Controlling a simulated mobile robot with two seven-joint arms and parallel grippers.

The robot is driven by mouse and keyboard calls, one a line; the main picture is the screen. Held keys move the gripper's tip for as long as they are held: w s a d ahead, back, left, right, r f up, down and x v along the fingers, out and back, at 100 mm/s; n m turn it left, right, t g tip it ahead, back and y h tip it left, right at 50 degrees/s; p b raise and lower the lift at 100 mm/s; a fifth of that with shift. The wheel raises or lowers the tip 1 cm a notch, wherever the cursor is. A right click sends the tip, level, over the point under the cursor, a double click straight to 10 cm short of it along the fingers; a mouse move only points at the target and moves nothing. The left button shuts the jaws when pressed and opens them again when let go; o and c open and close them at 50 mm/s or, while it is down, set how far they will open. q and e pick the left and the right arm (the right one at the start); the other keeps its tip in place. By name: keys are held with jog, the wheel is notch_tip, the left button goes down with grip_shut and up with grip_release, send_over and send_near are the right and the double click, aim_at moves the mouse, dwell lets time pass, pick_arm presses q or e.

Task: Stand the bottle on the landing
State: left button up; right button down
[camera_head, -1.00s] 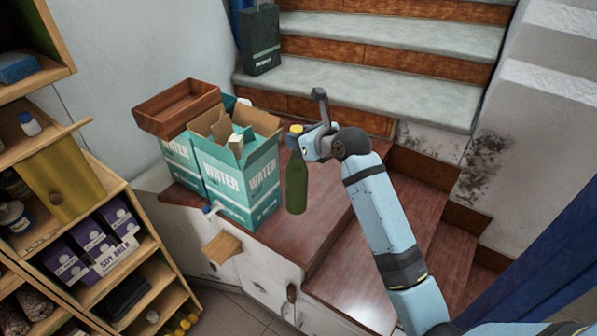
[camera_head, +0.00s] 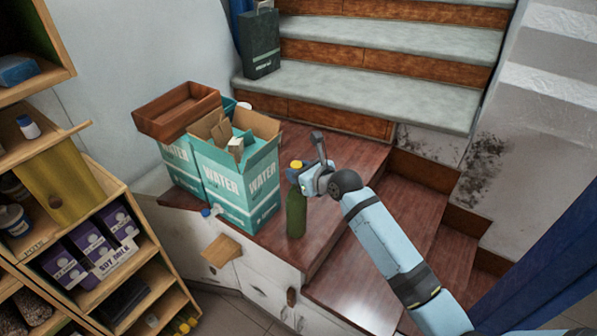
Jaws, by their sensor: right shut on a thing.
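The green bottle (camera_head: 296,213) with a yellow cap is upright over the brown wooden landing (camera_head: 338,150), just right of the water boxes. My right gripper (camera_head: 300,174) is shut on the bottle near its neck, below the cap. The bottle's base appears at or very close to the landing surface; I cannot tell whether it touches. The gripper hides part of the bottle's upper end. My left gripper is not in view.
Teal water boxes (camera_head: 226,190) stand open close to the bottle's left, with a brown wooden tray (camera_head: 176,112) on one. A dark bag (camera_head: 262,42) stands on the grey steps (camera_head: 360,95). Shelves with soy milk cartons (camera_head: 90,240) are at left. Lower wooden steps drop away at right.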

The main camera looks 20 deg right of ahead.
jog(key=c, duration=0.8)
grip_release()
jog(key=v, duration=1.2)
jog(key=s+a+f+n+h, duration=0.1)
jog(key=s+a+f+n, duration=0.1)
jog(key=s+f+n, duration=0.9)
jog(key=s+a+f+n+g+h, duration=0.1)
jog(key=s+a+f+n, duration=0.2)
jog(key=s+f+n, duration=0.8)
jog(key=shift+s+f+n, duration=0.35)
jog(key=shift+s+n, duration=0.8)
jog(key=shift+n, duration=5.05)
